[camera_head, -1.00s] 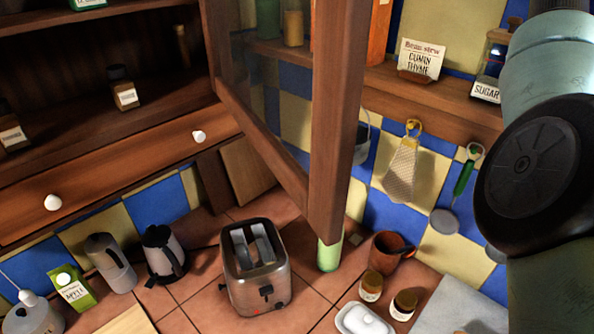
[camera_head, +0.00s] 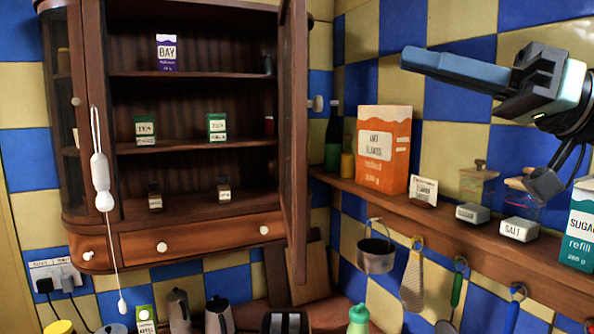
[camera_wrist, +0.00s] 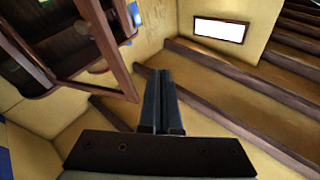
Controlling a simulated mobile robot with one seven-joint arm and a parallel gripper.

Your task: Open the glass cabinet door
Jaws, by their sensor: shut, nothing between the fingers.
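The dark wooden cabinet (camera_head: 196,197) stands at the left in the head view. Its door (camera_head: 296,150) is swung wide open and seen almost edge-on at the cabinet's right side. The glass pane can hardly be seen at this angle. The shelves behind it are exposed. My gripper (camera_head: 422,64) is at the upper right, shut and empty, pointing left, apart from the door. In the wrist view my shut fingers (camera_wrist: 161,74) point up the picture, and a brown wooden frame (camera_wrist: 107,52), seemingly the door, is to their left.
Boxes and tins stand on the cabinet shelves. A wall shelf (camera_head: 455,232) at the right holds an orange box (camera_head: 382,150), jars and a sugar box (camera_head: 580,225). A pot (camera_head: 376,256) and utensils hang below it. A corded white object (camera_head: 102,180) hangs before the cabinet's left side.

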